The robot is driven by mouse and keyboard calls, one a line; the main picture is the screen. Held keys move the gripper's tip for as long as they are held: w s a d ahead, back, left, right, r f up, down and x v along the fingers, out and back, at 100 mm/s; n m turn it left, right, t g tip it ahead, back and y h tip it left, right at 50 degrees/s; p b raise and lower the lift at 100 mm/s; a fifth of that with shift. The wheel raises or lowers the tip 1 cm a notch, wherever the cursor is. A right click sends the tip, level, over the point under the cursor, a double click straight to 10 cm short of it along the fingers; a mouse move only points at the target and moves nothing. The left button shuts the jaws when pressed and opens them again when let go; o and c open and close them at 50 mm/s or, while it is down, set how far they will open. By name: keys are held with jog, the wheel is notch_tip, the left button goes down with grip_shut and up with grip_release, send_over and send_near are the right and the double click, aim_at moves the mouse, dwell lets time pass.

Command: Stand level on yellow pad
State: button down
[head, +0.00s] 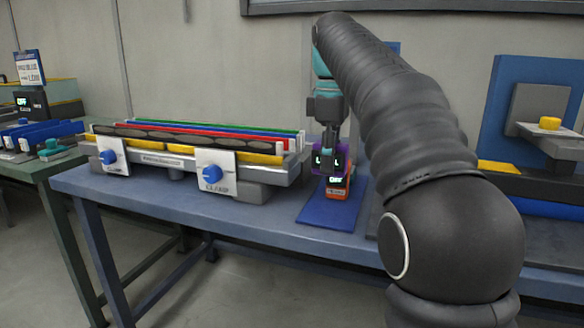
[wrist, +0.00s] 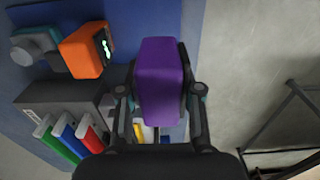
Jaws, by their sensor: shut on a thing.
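My gripper (head: 328,158) is shut on a purple block (wrist: 160,80), which I take to be the level. In the wrist view the block sits between the two fingers. In the head view the purple block (head: 319,148) is partly hidden by the fingers, just above and behind an orange device (head: 338,191) with a lit display. I cannot tell whether they touch. A flat yellow patch (head: 497,167) lies on a dark block at the right, partly hidden by my arm; it may be the yellow pad. Other yellow pieces (head: 262,159) show along the front of the rail fixture.
The orange device (wrist: 83,50) stands on a blue mat (head: 328,215). A rail fixture (head: 160,160) with blue knobs and coloured bars fills the left of the blue table.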

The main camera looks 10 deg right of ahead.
jog(key=b, duration=0.2)
send_over(327, 217)
notch_tip(327, 217, down, 5)
jog(key=shift+s+f, duration=0.1)
jog(key=shift+f, duration=2.2)
jog(key=shift+f, duration=0.2)
jog(key=c, duration=0.8)
grip_release()
jog(key=shift+o, duration=0.2)
jog(key=shift+f+b, duration=0.15)
jog(key=shift+b, duration=0.6)
jog(key=r+p, duration=0.1)
jog(key=r, duration=0.3)
jog(key=r+p, duration=0.2)
jog(key=r, duration=0.3)
jog(key=r+p, duration=0.2)
jog(key=r, duration=0.3)
jog(key=shift+d+r, duration=0.1)
jog(key=shift+d, duration=0.2)
